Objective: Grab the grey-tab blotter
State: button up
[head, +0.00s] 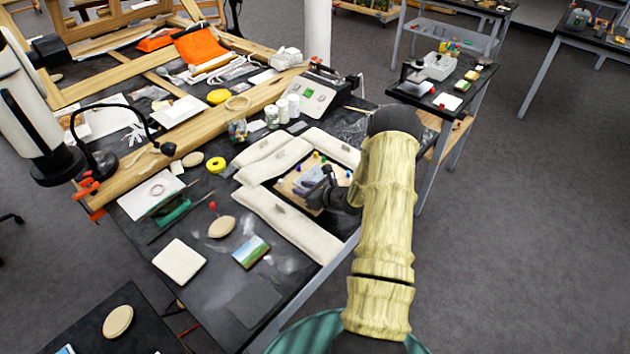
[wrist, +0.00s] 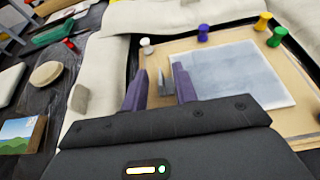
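The blotter (wrist: 238,75) is a flat pale blue-grey sheet lying on a tan board (wrist: 285,115) in the wrist view. A small upright grey tab (wrist: 166,84) stands at its left side, between the two purple fingers of my gripper (wrist: 160,68). The fingers are apart, with a visible gap around the tab. I cannot tell whether either finger touches it. In the head view my gripper (head: 314,188) is low over the board (head: 289,186) and hides part of the blotter.
Pale padded cushions (head: 290,225) with small grey tabs surround the board. White (wrist: 147,46), purple (wrist: 203,33), yellow (wrist: 262,20) and green (wrist: 277,37) pins stand around the blotter. A small landscape picture (head: 251,252) and an oval pad (head: 221,227) lie to the left.

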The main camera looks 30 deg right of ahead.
grip_shut()
jog(key=shift+r, duration=0.15)
notch_tip(320, 180, up, 10)
jog(key=b, duration=0.2)
dwell(0.4)
dwell(0.3)
